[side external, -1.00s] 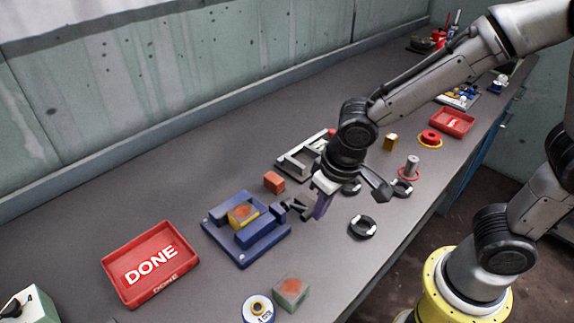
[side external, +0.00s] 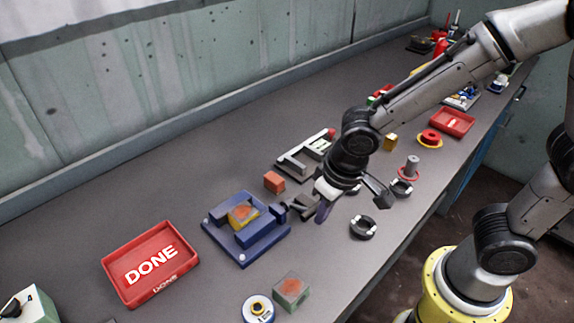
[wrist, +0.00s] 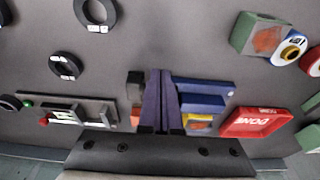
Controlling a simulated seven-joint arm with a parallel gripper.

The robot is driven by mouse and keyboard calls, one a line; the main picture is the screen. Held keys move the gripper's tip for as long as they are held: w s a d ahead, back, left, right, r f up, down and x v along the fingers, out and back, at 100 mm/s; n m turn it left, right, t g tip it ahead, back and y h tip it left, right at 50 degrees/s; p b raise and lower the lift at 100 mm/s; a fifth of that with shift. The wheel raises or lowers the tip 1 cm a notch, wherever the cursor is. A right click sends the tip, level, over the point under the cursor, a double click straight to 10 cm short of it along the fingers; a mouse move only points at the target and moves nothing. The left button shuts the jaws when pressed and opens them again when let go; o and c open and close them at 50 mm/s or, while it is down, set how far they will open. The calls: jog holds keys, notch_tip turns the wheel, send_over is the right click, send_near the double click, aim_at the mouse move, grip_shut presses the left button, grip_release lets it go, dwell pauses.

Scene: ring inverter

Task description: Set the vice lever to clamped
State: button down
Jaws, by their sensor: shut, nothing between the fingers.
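The blue vice (side external: 262,240) sits on the bench in the side view, with a yellow block (side external: 236,219) with a rusty-orange top between its jaws. It also shows in the wrist view (wrist: 205,102). A dark handle-like piece (side external: 300,207) lies at the vice's right side, reaching toward my fingers; I take it for the lever, but its exact angle is unclear. In the wrist view the closed fingers (wrist: 161,98) stand left of the vice. Whether they touch the lever cannot be told.
A red DONE tray (side external: 117,274) lies left of the vice. An orange block (side external: 274,182) and a grey bracket (side external: 291,167) lie behind. A dark ring (side external: 363,227) lies to the right. A greenish block (side external: 291,291) and a white-blue roll (side external: 258,309) lie in front.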

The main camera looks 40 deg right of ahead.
jog(key=shift+r, duration=0.1)
jog(key=s+r, duration=0.6)
jog(key=r, duration=0.5)
jog(key=shift+r, duration=0.3)
